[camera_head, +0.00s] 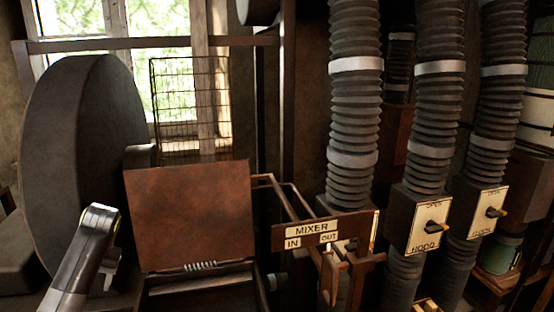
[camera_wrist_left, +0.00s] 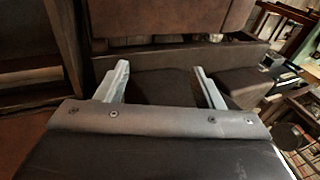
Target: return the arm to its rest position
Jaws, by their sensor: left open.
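My left arm (camera_head: 82,262) comes in from the lower left in the head view, in front of a large dark round wheel. Its gripper cannot be made out in that view. In the left wrist view my left gripper (camera_wrist_left: 161,78) shows two pale fingers, wide apart, with nothing held between them. The fingers point toward a dark box-like surface below a brown panel; I cannot tell whether they touch it. My right arm and right gripper are not in view.
The large wheel (camera_head: 85,165) stands close behind my arm. A rusty brown panel (camera_head: 190,215) stands raised right of it. A MIXER IN/OUT sign (camera_head: 312,234), ribbed hoses (camera_head: 354,100) and a HOOD switch box (camera_head: 426,222) fill the right side. A wire rack (camera_head: 190,105) stands by the window.

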